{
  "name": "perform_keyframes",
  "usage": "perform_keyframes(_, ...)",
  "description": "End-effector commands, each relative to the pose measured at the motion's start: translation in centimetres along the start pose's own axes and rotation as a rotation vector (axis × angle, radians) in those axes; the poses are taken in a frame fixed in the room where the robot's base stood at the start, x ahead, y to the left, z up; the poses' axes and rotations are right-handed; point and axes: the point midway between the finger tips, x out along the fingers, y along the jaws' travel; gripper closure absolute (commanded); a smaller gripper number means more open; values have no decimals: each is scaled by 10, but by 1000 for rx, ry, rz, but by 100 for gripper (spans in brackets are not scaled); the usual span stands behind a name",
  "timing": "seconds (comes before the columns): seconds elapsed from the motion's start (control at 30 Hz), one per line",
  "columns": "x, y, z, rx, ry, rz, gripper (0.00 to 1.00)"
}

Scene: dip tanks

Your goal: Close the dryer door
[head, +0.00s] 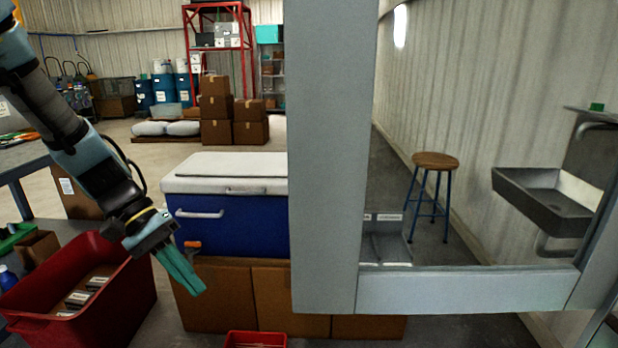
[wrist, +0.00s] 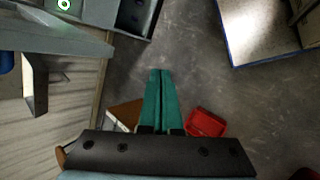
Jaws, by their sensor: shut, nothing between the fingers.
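A large grey frame, which looks like the dryer door (head: 330,150), stands upright and close in the head view. Its broad upright is at centre and its lower rail runs to the right edge; its top is cut off. I see the room through its opening. My gripper (head: 195,283) is at left, pointing down, with its teal fingers together and empty. It is left of the door's upright in the picture and apart from it. In the wrist view my gripper (wrist: 160,75) is shut over bare floor. The dryer's body cannot be made out clearly.
A blue cooler (head: 230,225) with a white lid sits on cardboard boxes (head: 225,298) behind my gripper. A red bin (head: 135,290) stands at left, and a small red tray (head: 255,339) is low at centre. A stool (head: 436,160) and a sink (head: 545,205) are at right.

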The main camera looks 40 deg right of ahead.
Motion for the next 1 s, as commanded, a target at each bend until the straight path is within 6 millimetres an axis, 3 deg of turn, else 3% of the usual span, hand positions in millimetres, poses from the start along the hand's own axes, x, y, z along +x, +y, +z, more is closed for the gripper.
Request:
perform_keyframes(0.03,2,34,-5,60,-57,129,100)
perform_keyframes(0.1,-2,79,-9,154,-116,311,100)
perform_keyframes(0.2,-19,133,-12,273,-160,545,100)
perform_keyframes(0.3,-40,168,-14,362,-174,723,100)
perform_keyframes(0.4,-56,188,-14,415,-175,829,100)
perform_keyframes(0.53,-60,200,-12,440,-175,876,100)
perform_keyframes(1.0,-12,253,13,438,-177,872,100)
